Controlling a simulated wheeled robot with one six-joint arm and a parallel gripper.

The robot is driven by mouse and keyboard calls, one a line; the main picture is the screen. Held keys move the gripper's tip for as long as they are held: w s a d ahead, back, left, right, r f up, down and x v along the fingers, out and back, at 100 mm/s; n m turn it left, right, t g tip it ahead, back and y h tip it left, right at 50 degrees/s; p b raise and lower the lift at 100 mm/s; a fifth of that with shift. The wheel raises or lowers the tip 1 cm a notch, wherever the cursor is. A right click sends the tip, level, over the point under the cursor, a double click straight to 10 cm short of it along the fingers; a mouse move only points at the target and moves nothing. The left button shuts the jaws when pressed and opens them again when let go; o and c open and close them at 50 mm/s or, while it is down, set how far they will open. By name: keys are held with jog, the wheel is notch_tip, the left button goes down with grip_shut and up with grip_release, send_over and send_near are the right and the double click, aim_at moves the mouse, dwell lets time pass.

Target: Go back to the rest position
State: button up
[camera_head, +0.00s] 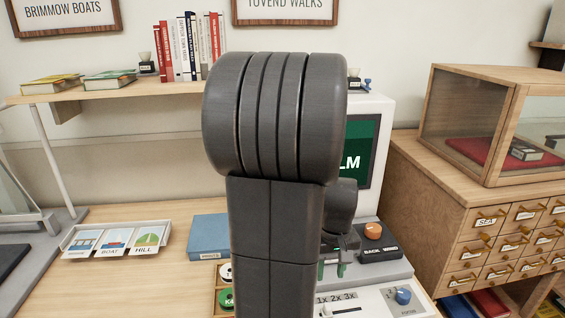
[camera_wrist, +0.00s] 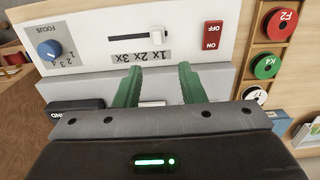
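My gripper (camera_wrist: 160,68) has two green fingers standing apart, with nothing seen between them. In the wrist view it is over the reader's control panel (camera_wrist: 100,25), near the 1x 2x 3x slider (camera_wrist: 157,36); I cannot tell whether it touches the panel. In the head view the green fingertips show small beside my dark arm, above the reader's base (camera_head: 385,268). My arm stands upright in the middle of the head view and hides part of the reader and its screen (camera_head: 357,150).
A blue focus knob (camera_wrist: 48,50) and a red switch (camera_wrist: 212,35) flank the slider. A wooden reel tray (camera_wrist: 262,60) is beside the panel. A blue box (camera_head: 208,237) and a picture-card tray (camera_head: 112,240) lie left. A glass-topped cabinet (camera_head: 480,212) stands right. A bookshelf (camera_head: 140,88) is behind.

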aim_at(326, 306)
notch_tip(326, 306, down, 13)
jog(key=shift+f, duration=0.2)
dwell(0.4)
jog(key=shift+r, duration=0.1)
